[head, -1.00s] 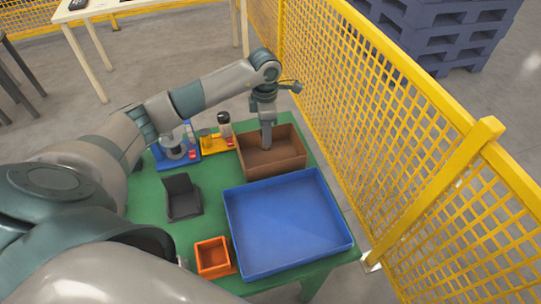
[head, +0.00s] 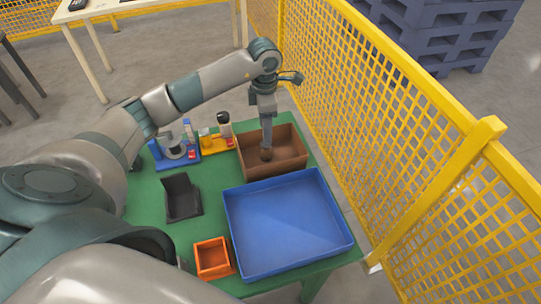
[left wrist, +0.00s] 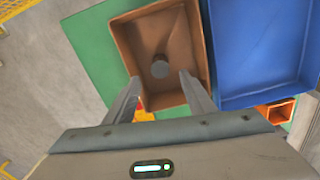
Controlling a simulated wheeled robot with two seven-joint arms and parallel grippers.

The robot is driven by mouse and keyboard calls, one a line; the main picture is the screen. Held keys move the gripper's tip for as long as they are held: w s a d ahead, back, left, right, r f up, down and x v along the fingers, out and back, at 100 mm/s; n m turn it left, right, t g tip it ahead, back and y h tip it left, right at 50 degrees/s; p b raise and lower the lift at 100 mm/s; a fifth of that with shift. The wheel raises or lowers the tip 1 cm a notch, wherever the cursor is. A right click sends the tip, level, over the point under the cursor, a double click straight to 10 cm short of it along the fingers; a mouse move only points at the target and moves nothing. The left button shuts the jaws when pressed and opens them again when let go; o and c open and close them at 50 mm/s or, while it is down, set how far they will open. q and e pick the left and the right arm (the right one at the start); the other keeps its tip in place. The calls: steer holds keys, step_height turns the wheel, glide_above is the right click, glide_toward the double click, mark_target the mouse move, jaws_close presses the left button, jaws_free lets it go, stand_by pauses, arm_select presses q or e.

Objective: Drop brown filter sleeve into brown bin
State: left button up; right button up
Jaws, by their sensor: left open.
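The brown bin (head: 290,163) stands at the far right of the green table, and its open inside fills the upper middle of the left wrist view (left wrist: 118,42). The brown filter sleeve (head: 266,155) shows inside the bin, just below my left gripper (head: 267,142). In the left wrist view the sleeve (left wrist: 160,68) shows a dark round end, apart from both fingers. I cannot tell whether it touches the bin floor. My left gripper (left wrist: 161,98) is open above the bin, with nothing between its fingers. My right gripper is not in view.
A blue tray (head: 285,225) sits in front of the brown bin. A small orange bin (head: 212,258), a dark grey holder (head: 181,197) and blue and yellow fixtures (head: 175,150) stand on the table. A yellow mesh fence (head: 400,130) runs close along the right side.

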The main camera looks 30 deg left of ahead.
arm_select(q)
step_height(320, 180, up, 15)
steer(key=b, duration=0.3)
stand_by(0.9)
